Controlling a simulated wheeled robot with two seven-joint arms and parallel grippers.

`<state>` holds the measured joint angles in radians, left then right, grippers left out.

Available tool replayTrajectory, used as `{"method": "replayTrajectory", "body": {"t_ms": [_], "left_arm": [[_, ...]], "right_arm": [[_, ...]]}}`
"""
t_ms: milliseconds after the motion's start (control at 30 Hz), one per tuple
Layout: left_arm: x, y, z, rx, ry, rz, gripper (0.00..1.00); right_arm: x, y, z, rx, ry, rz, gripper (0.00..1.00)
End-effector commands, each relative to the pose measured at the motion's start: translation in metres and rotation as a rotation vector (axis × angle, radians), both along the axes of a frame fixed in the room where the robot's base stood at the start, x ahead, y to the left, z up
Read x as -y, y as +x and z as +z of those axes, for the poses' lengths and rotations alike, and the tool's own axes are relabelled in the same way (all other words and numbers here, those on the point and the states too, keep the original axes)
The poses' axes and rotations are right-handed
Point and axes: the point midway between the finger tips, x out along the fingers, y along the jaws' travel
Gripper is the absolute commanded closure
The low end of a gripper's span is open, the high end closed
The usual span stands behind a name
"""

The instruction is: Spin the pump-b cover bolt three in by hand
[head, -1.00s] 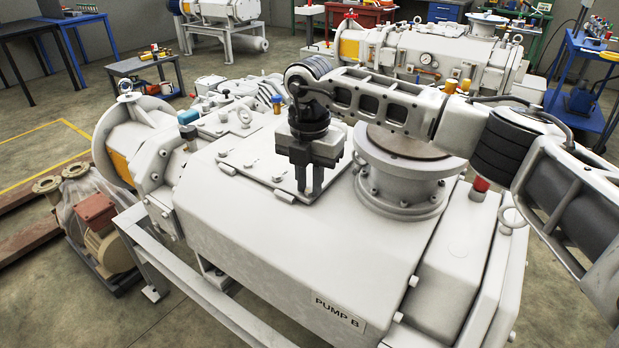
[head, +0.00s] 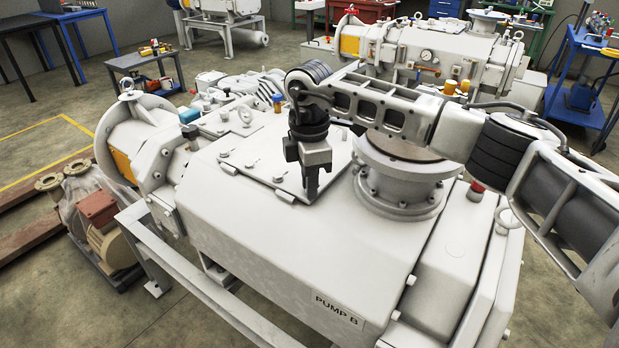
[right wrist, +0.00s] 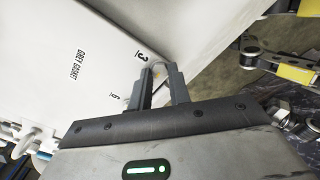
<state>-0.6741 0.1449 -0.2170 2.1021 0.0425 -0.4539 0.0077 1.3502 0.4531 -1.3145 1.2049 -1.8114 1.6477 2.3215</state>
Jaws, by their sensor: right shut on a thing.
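The pump labelled PUMP B (head: 337,309) fills the middle of the head view. Its flat cover plate (head: 262,150) lies on top, with several bolts along its edges. My right gripper (head: 312,192) points down at the plate's near right corner. In the right wrist view its two fingers (right wrist: 160,76) are closed around the cover bolt (right wrist: 157,70) beside the printed mark 3 (right wrist: 141,56). Only a small part of the bolt shows between the fingers; how deep it sits cannot be seen. My left gripper is not in view.
A large round flange (head: 405,165) rises just right of the gripper, under my right arm. A red-capped fitting (head: 477,190) stands further right. The pump's sloping near face is clear.

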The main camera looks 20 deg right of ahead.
Motion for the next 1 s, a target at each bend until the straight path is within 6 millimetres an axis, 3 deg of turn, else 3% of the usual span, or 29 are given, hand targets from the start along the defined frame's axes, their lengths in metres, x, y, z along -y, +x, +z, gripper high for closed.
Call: {"method": "replayTrajectory", "body": {"t_ms": [33, 733, 767, 833, 1000], "left_arm": [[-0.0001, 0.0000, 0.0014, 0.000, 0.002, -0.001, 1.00], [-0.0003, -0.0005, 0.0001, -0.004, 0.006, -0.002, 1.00], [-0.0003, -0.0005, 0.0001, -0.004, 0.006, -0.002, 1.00], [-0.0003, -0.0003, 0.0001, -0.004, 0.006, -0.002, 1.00], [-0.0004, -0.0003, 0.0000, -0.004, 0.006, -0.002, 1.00]], "right_arm": [[0.0008, 0.0036, 0.0072, 0.015, 0.002, -0.024, 1.00], [0.0009, 0.0035, 0.0064, 0.014, 0.003, -0.094, 1.00], [0.0009, 0.0035, 0.0064, 0.014, 0.003, -0.094, 0.76], [0.0007, 0.0034, 0.0062, 0.014, 0.003, -0.093, 0.59], [0.0004, 0.0020, 0.0037, 0.008, 0.001, -0.091, 0.59]]}}
